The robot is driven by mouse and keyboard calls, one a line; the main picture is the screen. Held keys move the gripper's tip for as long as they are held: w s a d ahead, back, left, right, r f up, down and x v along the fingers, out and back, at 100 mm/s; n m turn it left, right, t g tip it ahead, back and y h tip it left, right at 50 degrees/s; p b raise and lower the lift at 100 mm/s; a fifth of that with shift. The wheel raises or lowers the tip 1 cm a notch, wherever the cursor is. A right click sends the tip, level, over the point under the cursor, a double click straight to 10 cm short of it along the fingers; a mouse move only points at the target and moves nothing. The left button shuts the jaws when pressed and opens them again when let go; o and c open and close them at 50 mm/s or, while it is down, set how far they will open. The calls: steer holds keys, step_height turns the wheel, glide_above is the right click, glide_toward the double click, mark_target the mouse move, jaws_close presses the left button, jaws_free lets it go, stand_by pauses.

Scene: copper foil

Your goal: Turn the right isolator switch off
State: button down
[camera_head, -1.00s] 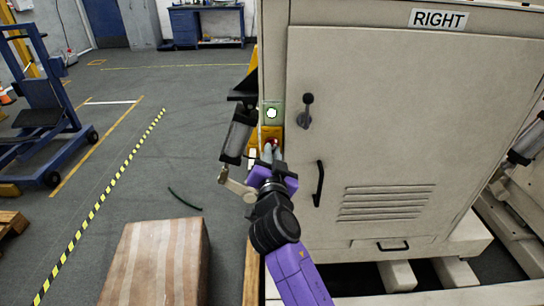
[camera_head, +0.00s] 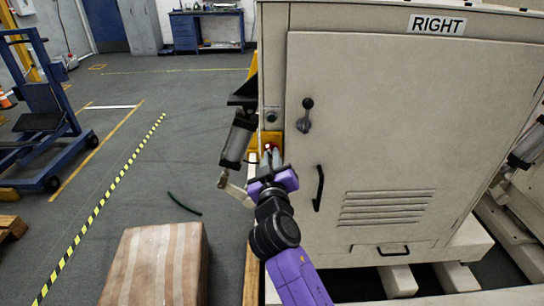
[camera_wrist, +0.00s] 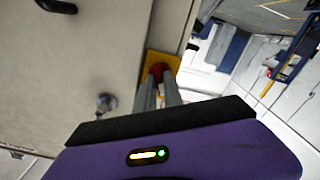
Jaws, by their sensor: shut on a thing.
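The right isolator switch is a red knob (camera_head: 270,147) on a yellow plate (camera_head: 271,136), at the left edge of the cabinet (camera_head: 400,110) labelled RIGHT. My gripper (camera_head: 270,157) is at the switch with its fingers shut on the red knob. In the wrist view the two grey fingers reach the red knob (camera_wrist: 157,69) in front of the yellow plate (camera_wrist: 172,62). The fingers hide part of the knob, so its exact angle is hard to read. A round indicator (camera_head: 271,115) above the switch is dark.
A grey cylinder (camera_head: 237,140) hangs just left of the switch. A brown striped box (camera_head: 155,265) stands at the lower left.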

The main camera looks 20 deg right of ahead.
steer(key=shift+n+p, duration=0.45)
steer(key=shift+n, duration=1.25)
steer(key=shift+f, duration=0.1)
steer(key=c, duration=1.5)
jaws_free()
steer(key=shift+o, duration=0.2)
steer(key=shift+s, duration=0.15)
steer(key=v, duration=0.7)
steer(key=shift+s+a, duration=0.15)
steer(key=shift+s, duration=0.1)
